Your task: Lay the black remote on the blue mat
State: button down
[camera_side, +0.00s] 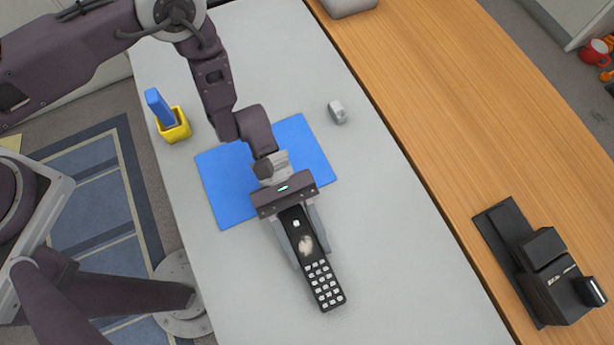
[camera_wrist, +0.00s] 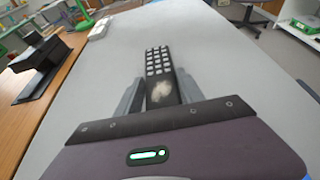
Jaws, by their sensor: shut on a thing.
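The black remote (camera_side: 322,280), with pale keys, is between the two fingers of my gripper (camera_side: 306,250) in the side view. My gripper is shut on it near one end, and the keypad end sticks out toward the bottom of the picture. In the wrist view the remote (camera_wrist: 158,66) points away between the fingers of my gripper (camera_wrist: 158,92). The blue mat (camera_side: 224,187) lies on the pale table, partly hidden under my arm and gripper. The remote shows below the mat's lower edge in the side view. I cannot tell its height above the table.
A yellow cup (camera_side: 175,126) holding a blue thing stands left of the mat. A small grey object (camera_side: 337,112) lies right of the mat. A black device (camera_side: 545,270) stands on the wooden surface (camera_side: 440,130) at right. The pale table (camera_side: 420,270) is clear around the remote.

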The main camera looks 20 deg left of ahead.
notch_tip(320, 180, down, 2)
jog(key=shift+f, duration=0.15)
jog(key=c, duration=0.7)
grip_release()
jog(key=v, duration=1.2)
